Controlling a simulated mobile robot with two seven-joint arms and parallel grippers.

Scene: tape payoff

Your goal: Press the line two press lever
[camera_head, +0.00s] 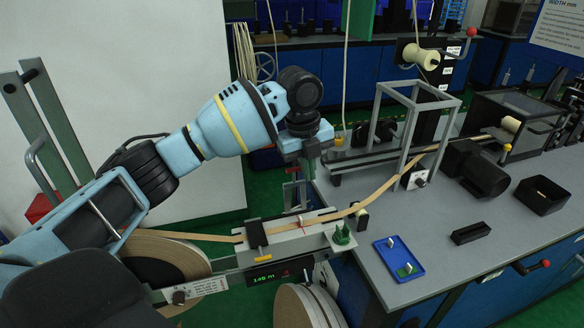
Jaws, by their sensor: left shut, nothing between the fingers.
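A lever with a red ball knob (471,32) stands at the back right, beside a small white label (453,51) too small to read. Another lever with a red knob (545,264) juts out at the lower right, near the front of the grey bench. I cannot tell from the labels which one is line two's. My left gripper (309,172) hangs from the wrist at the centre, above the tape splice block, apart from both levers. Its fingers are small and dark here; it is shut and empty. My right gripper is not in view.
A tan tape (375,196) runs from a large reel (165,258) across the splice block to a grey frame (408,130). The bench (400,278) also holds a blue tray (399,262), a black box (541,196) and a dark motor (482,170). Its front right is mostly clear.

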